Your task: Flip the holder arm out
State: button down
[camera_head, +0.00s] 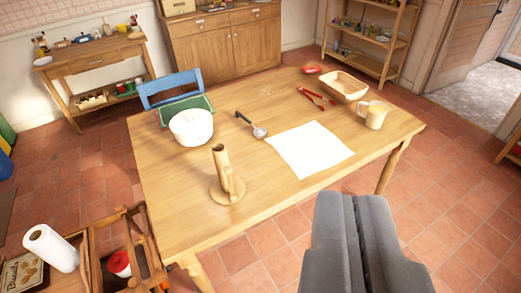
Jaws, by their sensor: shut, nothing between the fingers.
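A wooden holder (226,186) stands upright on the near left part of the wooden table (275,215). It has a round flat base and a thick post. A slimmer piece that looks like its arm lies close along the post's right side, apparently folded in. My gripper (354,200) is at the lower right of the view, grey, with its two fingers together and nothing between them. It is to the right of the holder in the picture, well apart from it and nearer to the camera.
On the table are a white pot (191,127), a ladle (255,128), a white sheet (310,149), red tongs (318,97), a wooden tray (345,84) and a jug (373,114). A blue chair (170,88) stands behind. A cart with a paper roll (50,248) is at lower left.

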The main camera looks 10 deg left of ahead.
aim_at(228, 170)
jog(key=z, duration=0.2)
jog(key=i, duration=0.95)
jog(key=u, duration=0.4)
